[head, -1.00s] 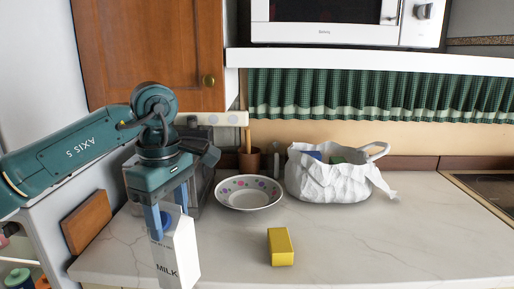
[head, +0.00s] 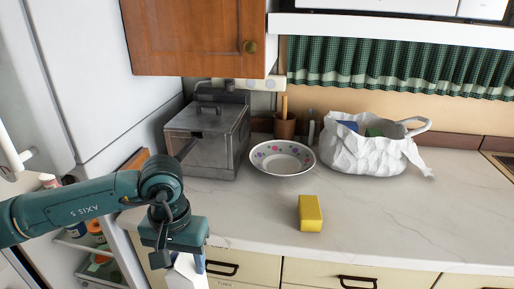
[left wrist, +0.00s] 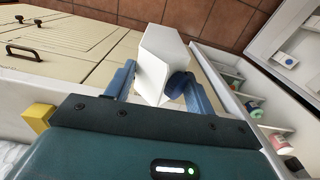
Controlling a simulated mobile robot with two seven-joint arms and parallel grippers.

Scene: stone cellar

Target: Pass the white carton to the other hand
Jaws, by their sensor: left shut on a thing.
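The white carton (left wrist: 157,62) is in my left gripper (left wrist: 155,82), between its two blue fingers in the left wrist view. A dark blue cap shows on the carton beside the right-hand finger. In the head view my left gripper (head: 182,260) is at the lower left, in front of the counter's front edge, and is shut on the carton. Only the carton's upper part (head: 186,274) shows there; the rest is cut off by the bottom of the picture. My right gripper is not in view.
On the counter (head: 400,215) stand a yellow block (head: 310,213), a patterned bowl (head: 282,147), a white bag (head: 372,153) and a grey metal box (head: 222,143). Drawers are below the counter. An open fridge (head: 98,85) with shelved items is at the left.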

